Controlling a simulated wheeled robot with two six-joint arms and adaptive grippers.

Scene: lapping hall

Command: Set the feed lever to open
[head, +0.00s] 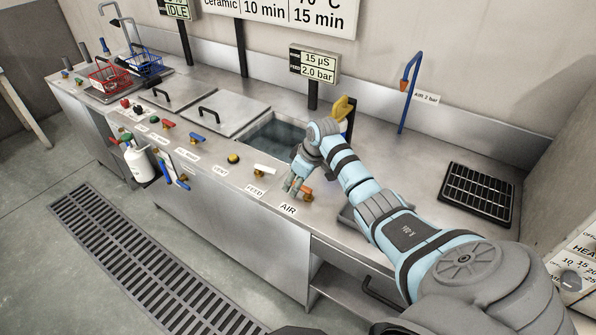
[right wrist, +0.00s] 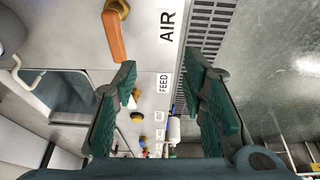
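The feed lever (head: 265,170) has a white handle on a brass body, on the counter front behind the FEED label (head: 255,190). Its handle lies roughly along the counter's front edge. My right gripper (head: 292,184) is just right of it, above the counter near the orange AIR lever (head: 306,192), apart from the white handle. In the right wrist view its fingers (right wrist: 163,68) are spread with nothing between them but the view of the FEED label (right wrist: 164,83). There the feed lever is mostly hidden behind the left finger. My left gripper is not in view.
The orange AIR lever also shows in the right wrist view (right wrist: 113,38). A yellow VENT knob (head: 233,158) and several coloured valves stand further left. An open water tank (head: 275,138) lies behind. A black grid tray (head: 478,192) is at right. A floor grating (head: 140,255) runs in front.

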